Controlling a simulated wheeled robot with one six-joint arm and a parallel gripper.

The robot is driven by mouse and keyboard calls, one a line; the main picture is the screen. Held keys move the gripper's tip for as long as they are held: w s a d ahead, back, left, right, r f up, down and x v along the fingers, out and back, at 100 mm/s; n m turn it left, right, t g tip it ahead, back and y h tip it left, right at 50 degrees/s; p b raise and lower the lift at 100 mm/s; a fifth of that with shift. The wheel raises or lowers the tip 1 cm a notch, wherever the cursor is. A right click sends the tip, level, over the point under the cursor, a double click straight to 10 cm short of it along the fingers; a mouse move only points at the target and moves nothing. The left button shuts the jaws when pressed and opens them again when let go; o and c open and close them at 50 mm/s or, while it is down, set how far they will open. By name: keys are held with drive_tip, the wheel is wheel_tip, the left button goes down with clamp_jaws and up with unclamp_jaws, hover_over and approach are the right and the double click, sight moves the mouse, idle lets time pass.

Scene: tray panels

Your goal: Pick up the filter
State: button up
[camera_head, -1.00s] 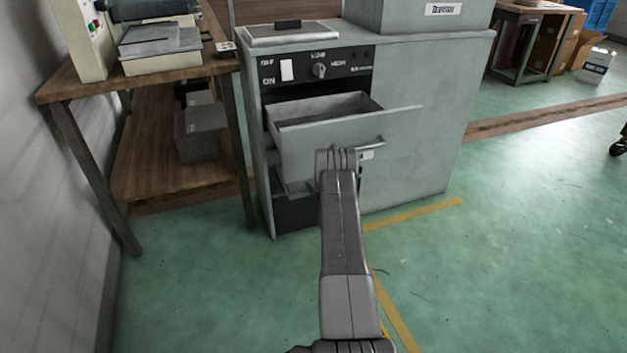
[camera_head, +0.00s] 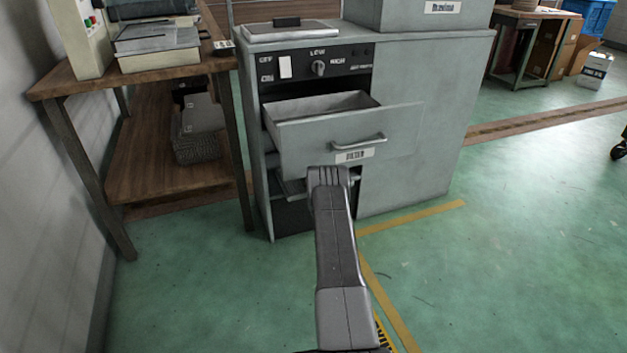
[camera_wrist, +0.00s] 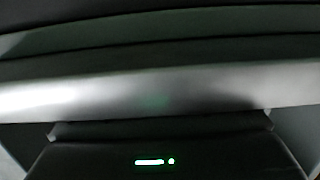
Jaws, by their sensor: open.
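I cannot clearly identify the filter in either view. The grey cabinet (camera_head: 425,135) has a pulled-out drawer (camera_head: 300,150) with a bar handle (camera_head: 358,142) and a small label (camera_head: 353,155) that seems to read "FILTER". The visible part of the drawer's inside looks empty. Below it, a grey panel edge (camera_head: 290,187) shows in the lower opening, partly behind my arm. My gripper (camera_head: 328,176) is at the cabinet front, just below the drawer; its fingers are hidden in the head view. In the wrist view a pale grey bar (camera_wrist: 160,90) crosses close in front of dark surfaces.
A wooden table (camera_head: 60,85) with equipment stands left of the cabinet, a grey box (camera_head: 205,118) on its lower shelf. A control panel (camera_head: 316,68) is above the drawer.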

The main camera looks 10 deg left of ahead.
drive_tip(key=shift+c, duration=0.2)
drive_tip(key=c, duration=1)
drive_tip(key=shift+r, duration=0.2)
